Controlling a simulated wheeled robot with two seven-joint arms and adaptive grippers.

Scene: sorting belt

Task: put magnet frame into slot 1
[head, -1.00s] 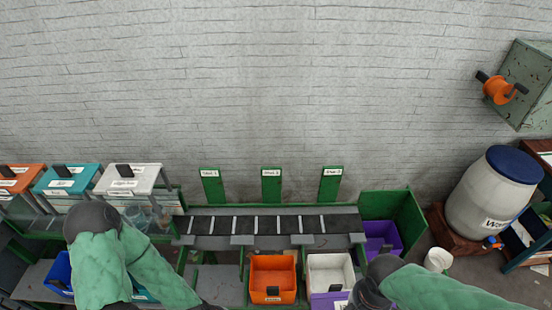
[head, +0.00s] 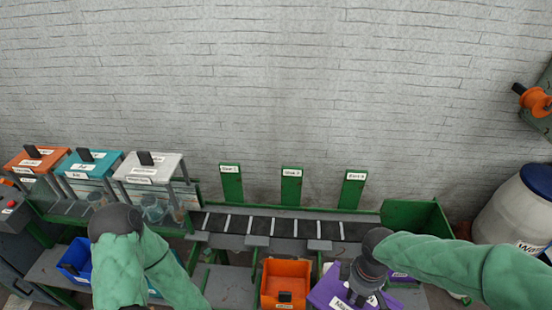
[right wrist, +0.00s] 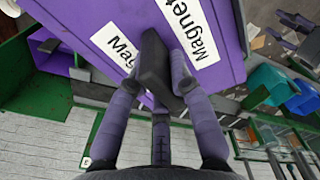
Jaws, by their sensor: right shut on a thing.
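The magnet frame is a purple box-like piece with white labels reading "Magnet"; it shows in the head view (head: 325,291) at the bottom, right of the orange bin. In the right wrist view the magnet frame (right wrist: 222,15) fills the top, with its black handle between the fingers. My right gripper (right wrist: 155,75) is shut on that handle; in the head view the right gripper (head: 362,292) is partly hidden by its own wrist. Small green signs stand behind the belt: left (head: 231,185), middle (head: 291,187), right (head: 353,190). Their lettering is too small to read surely. My left gripper is out of view.
An orange bin (head: 285,280) stands in front of the dark belt (head: 262,225). Orange (head: 30,160), teal (head: 90,163) and white (head: 148,167) lidded boxes stand at left, a blue bin (head: 74,258) below. A green-walled bay (head: 415,213) closes the belt's right end.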

